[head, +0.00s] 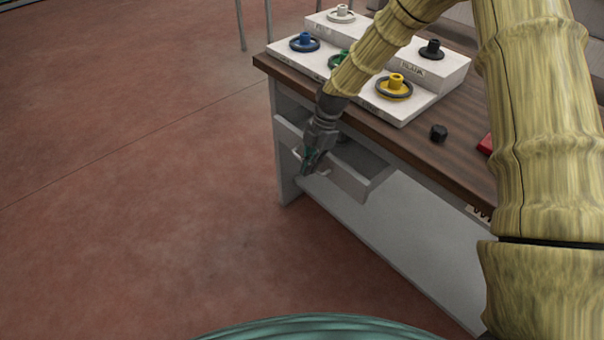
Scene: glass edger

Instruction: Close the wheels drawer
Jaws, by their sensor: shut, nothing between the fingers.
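The drawer (350,183) is a light grey box that stands partly out of the front of the bench (425,235), under its dark wood top. I cannot read a label on it. A dark round thing shows inside, partly hidden by my gripper. My gripper (307,170) is shut, points down and is at the drawer's front, by its left part. It overlaps the drawer's front edge in the picture; I cannot tell whether it touches. My arm hides part of the bench top.
On the bench top, white stepped blocks (405,112) hold blue (304,42), yellow (396,83), black (431,50), white (342,13) and partly hidden green wheels. A black knob (439,132) and a red thing (486,145) lie nearer. The floor at left is clear.

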